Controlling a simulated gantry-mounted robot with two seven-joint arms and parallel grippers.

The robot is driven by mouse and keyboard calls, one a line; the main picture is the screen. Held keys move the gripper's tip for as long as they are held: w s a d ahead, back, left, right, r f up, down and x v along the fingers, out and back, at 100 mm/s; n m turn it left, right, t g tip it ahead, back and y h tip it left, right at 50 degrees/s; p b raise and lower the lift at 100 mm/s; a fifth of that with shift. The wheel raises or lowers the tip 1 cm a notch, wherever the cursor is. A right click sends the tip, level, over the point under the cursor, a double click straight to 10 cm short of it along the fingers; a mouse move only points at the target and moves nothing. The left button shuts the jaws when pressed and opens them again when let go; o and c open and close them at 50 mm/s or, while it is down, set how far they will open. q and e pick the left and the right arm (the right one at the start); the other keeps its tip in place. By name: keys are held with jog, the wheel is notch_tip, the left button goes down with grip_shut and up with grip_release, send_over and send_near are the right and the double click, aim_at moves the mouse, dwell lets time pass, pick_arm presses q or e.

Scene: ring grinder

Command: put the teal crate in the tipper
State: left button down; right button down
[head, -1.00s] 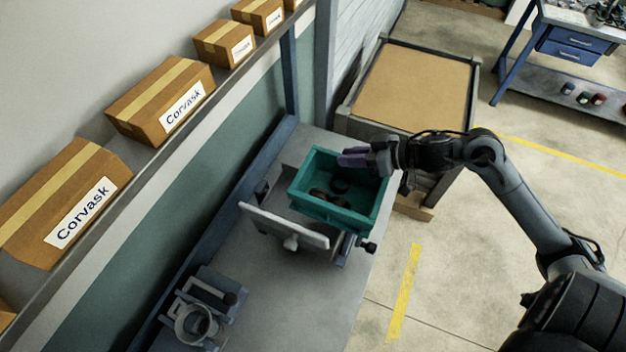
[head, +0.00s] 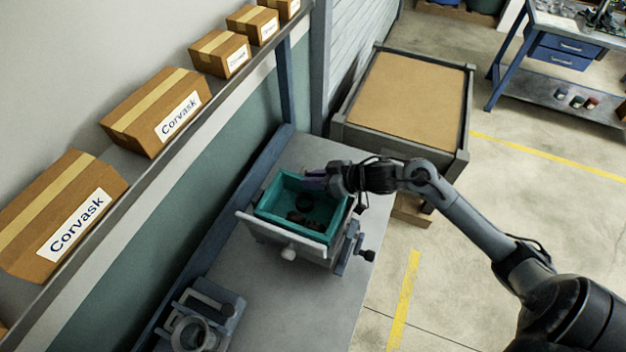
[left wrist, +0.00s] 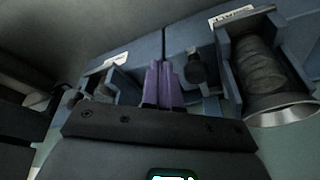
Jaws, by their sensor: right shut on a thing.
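The teal crate (head: 268,211) is in the head view with several dark rings in its bottom. It sits within the grey walls of the tipper (head: 262,232) on the bench, roughly level; whether it touches the tipper's floor is hidden. My right gripper (head: 316,181) is shut on the crate's far right wall, its purple fingers at the rim. My left gripper (left wrist: 165,86) shows only in the left wrist view, its purple fingers together with nothing visible between them.
A grey device with a round cup (head: 197,332) stands at the near end of the bench (head: 290,310). Cartons (head: 160,110) line the shelf on the left. A large bin with a brown top (head: 410,100) stands behind the bench. The left wrist view shows a machine with a metal funnel (left wrist: 285,110).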

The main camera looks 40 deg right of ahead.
jog(key=shift+f, duration=0.2)
jog(key=shift+f, duration=0.65)
jog(key=c, duration=1)
grip_release()
jog(key=shift+f, duration=0.1)
jog(key=shift+r, duration=0.5)
jog(key=v, duration=1)
jog(key=shift+s+d+r, duration=0.1)
jog(key=shift+s+r, duration=0.1)
jog(key=shift+r, duration=0.05)
jog(key=shift+v, duration=0.75)
